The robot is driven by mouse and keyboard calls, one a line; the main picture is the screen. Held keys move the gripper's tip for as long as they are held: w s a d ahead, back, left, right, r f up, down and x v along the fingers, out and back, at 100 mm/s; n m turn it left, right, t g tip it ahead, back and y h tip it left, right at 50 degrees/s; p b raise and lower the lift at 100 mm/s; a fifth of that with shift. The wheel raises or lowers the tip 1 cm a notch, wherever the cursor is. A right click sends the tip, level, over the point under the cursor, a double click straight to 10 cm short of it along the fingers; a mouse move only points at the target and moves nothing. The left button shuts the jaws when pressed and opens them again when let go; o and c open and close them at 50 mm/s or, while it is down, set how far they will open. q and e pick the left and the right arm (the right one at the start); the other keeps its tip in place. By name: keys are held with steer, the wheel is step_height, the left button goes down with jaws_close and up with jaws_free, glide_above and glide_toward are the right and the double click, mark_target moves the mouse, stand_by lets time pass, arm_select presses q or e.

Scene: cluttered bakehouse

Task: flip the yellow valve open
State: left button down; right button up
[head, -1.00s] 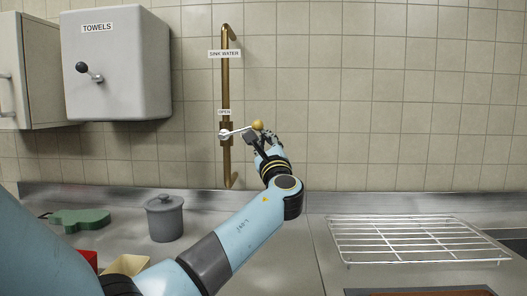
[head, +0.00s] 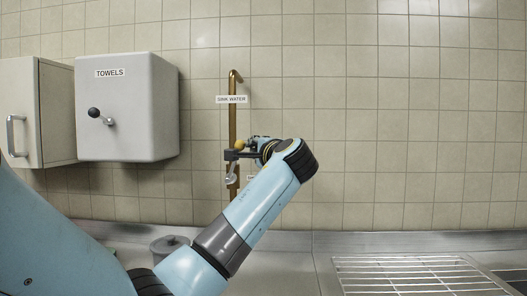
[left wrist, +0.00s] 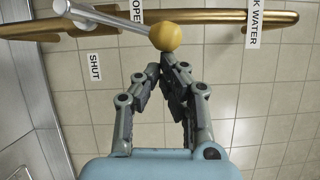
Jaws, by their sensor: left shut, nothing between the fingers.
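The yellow valve is a metal lever with a yellow ball knob (head: 240,145) on a brass pipe (head: 232,120) on the tiled wall. Its pivot (head: 231,179) sits lower on the pipe, and the lever points up, nearly along the pipe. In the left wrist view the knob (left wrist: 165,37) lies close to the OPEN label (left wrist: 132,12), and the SHUT label (left wrist: 95,67) is off to the side. My left gripper (head: 236,155) is shut and empty at the knob; its fingertips (left wrist: 165,64) are right beside the ball. I cannot tell if they touch. My right gripper is not in view.
A grey towel box (head: 127,120) with a black-knobbed crank hangs left of the pipe, beside a cabinet (head: 35,110). A wire rack (head: 400,270) lies at right. The wall right of the pipe is clear.

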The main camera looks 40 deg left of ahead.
mark_target(244, 144)
arm_select(q)
steer(key=shift+s+a+r+n+g+h+p, duration=0.2)
steer(key=shift+s+a+r+n+h+p, duration=0.15)
steer(key=shift+s+a+r+n+p, duration=0.35)
steer(key=shift+s+a+r+n+g+h+p, duration=0.3)
steer(key=shift+a+n+p, duration=0.2)
steer(key=shift+n, duration=0.4)
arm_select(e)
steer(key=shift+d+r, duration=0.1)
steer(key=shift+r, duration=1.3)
arm_select(q)
steer(key=shift+f+t, duration=0.1)
steer(key=shift+t, duration=0.2)
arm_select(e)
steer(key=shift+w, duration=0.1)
